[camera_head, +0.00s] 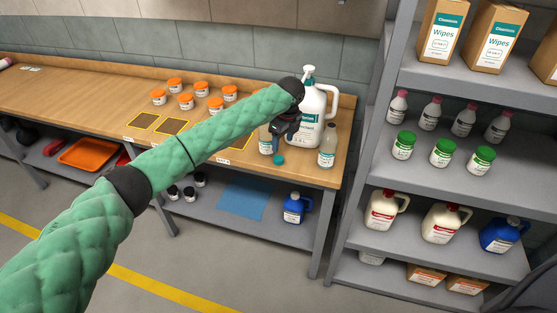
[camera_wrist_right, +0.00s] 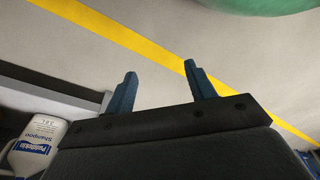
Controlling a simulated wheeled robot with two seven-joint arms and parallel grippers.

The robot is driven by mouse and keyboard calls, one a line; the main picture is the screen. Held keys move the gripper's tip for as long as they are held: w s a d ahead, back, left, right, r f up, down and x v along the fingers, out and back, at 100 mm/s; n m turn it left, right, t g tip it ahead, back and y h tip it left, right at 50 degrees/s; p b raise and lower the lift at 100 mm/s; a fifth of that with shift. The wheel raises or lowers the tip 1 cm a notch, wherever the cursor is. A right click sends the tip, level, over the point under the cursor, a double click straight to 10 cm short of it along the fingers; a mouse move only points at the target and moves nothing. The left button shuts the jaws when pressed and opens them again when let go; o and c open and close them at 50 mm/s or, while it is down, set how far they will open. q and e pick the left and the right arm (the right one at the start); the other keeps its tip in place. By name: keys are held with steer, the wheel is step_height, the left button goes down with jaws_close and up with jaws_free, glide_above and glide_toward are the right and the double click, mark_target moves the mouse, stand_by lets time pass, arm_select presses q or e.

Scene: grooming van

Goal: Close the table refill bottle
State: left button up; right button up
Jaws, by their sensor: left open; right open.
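A small bottle (camera_head: 266,142) with a pale label stands on the wooden table; my left arm and gripper hide its top. A teal cap (camera_head: 278,160) lies on the table in front of it. Another small clear bottle (camera_head: 327,148) stands to the right near the front edge. I cannot tell which one is the table refill bottle. My left gripper (camera_head: 282,132) is open, beside the first bottle and in front of a big white pump jug (camera_head: 315,112); its fingertips are hard to make out. In the right wrist view my right gripper (camera_wrist_right: 161,88) is open and empty above the floor.
Several orange-lidded jars (camera_head: 186,101) and yellow-edged dark pads (camera_head: 174,126) lie left on the table (camera_head: 60,84). The shelf rack (camera_head: 445,178) with bottles, jars and boxes stands at right. A blue jug (camera_head: 296,208) is on the under-shelf. A shampoo bottle (camera_wrist_right: 36,145) shows near my right gripper.

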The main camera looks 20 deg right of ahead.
mark_target(279, 158)
arm_select(q)
steer(key=shift+w+a+f+p, duration=0.15)
steer(key=shift+f+p, duration=0.35)
steer(key=shift+f, duration=0.8)
arm_select(e)
steer(key=shift+s+d+f, duration=0.2)
steer(key=shift+d+f, duration=0.05)
steer(key=shift+f, duration=0.25)
steer(key=shift+s+d+f, duration=0.2)
steer(key=shift+f, duration=0.25)
arm_select(q)
steer(key=f+p, duration=0.2)
steer(key=f, duration=0.1)
steer(key=f+p, duration=0.1)
steer(key=shift+w+a+f, duration=0.15)
steer(key=shift+w+a, duration=0.15)
steer(key=shift+a, duration=0.05)
steer(key=shift+f, duration=0.4)
arm_select(e)
steer(key=s+d+f, duration=0.2)
steer(key=s+f, duration=0.2)
steer(key=s, duration=0.1)
steer(key=shift+d, duration=0.2)
arm_select(q)
steer(key=shift+c, duration=0.2)
arm_select(e)
steer(key=shift+s, duration=0.1)
